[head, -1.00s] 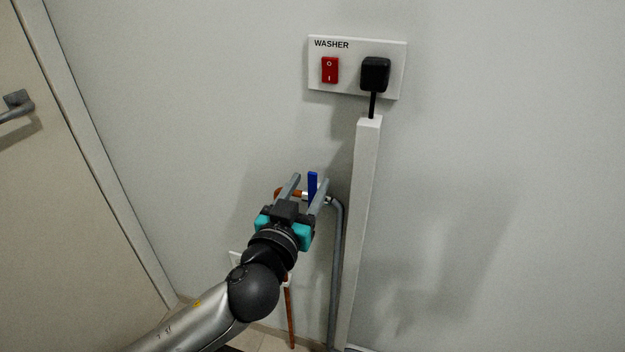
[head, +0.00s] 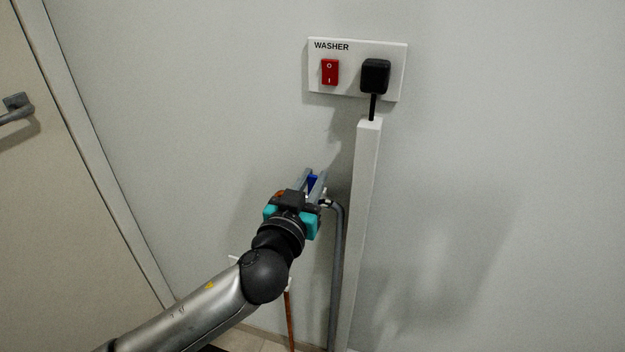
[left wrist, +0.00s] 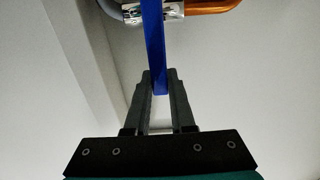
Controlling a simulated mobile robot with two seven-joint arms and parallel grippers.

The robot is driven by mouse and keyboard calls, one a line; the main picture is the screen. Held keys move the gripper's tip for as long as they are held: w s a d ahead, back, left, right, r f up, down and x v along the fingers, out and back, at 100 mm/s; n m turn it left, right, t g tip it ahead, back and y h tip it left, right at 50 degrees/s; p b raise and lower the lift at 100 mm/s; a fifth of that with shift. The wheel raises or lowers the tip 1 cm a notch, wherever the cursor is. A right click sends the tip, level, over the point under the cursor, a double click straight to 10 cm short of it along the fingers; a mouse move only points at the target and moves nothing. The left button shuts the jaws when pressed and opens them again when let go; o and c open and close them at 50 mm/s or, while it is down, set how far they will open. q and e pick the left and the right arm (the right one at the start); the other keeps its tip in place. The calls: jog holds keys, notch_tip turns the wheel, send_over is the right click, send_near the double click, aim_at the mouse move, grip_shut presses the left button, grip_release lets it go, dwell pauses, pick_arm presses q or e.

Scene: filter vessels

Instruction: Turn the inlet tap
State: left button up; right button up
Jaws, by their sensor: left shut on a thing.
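The inlet tap's blue lever (head: 313,183) shows between the fingers of my left gripper (head: 315,177) in the head view. In the left wrist view the blue lever (left wrist: 154,45) runs down from the metal valve body (left wrist: 130,14) to the fingertips. My left gripper (left wrist: 159,82) is shut on the lever's end there. The copper pipe (left wrist: 208,5) meets the valve on one side and a grey hose (left wrist: 108,8) on the other. In the head view the gripper hides most of the valve. My right gripper is not in view.
A white panel marked WASHER (head: 347,91) with a red switch (head: 330,72) and a black plug (head: 375,76) is on the wall above. A white vertical duct (head: 362,220) and the grey hose (head: 336,270) run just right of the gripper. A door (head: 60,200) is at left.

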pick_arm(q)
grip_shut()
dwell(0.8)
jog(key=shift+d, duration=0.1)
jog(key=shift+s+d+m, duration=0.1)
jog(key=shift+m, duration=0.2)
jog(key=shift+d+p, duration=0.15)
jog(key=shift+p, duration=0.25)
jog(key=shift+s+d+f+m+p, duration=0.25)
jog(key=shift+d+m, duration=0.3)
jog(key=shift+m, duration=0.5)
jog(key=shift+s+d+f+m+p, duration=0.1)
jog(key=shift+d+f+m+p, duration=0.15)
jog(key=shift+d+m, duration=0.6)
jog(key=shift+s+d+f+m+p, duration=0.25)
jog(key=shift+m+p, duration=0.1)
jog(key=shift+m, duration=0.95)
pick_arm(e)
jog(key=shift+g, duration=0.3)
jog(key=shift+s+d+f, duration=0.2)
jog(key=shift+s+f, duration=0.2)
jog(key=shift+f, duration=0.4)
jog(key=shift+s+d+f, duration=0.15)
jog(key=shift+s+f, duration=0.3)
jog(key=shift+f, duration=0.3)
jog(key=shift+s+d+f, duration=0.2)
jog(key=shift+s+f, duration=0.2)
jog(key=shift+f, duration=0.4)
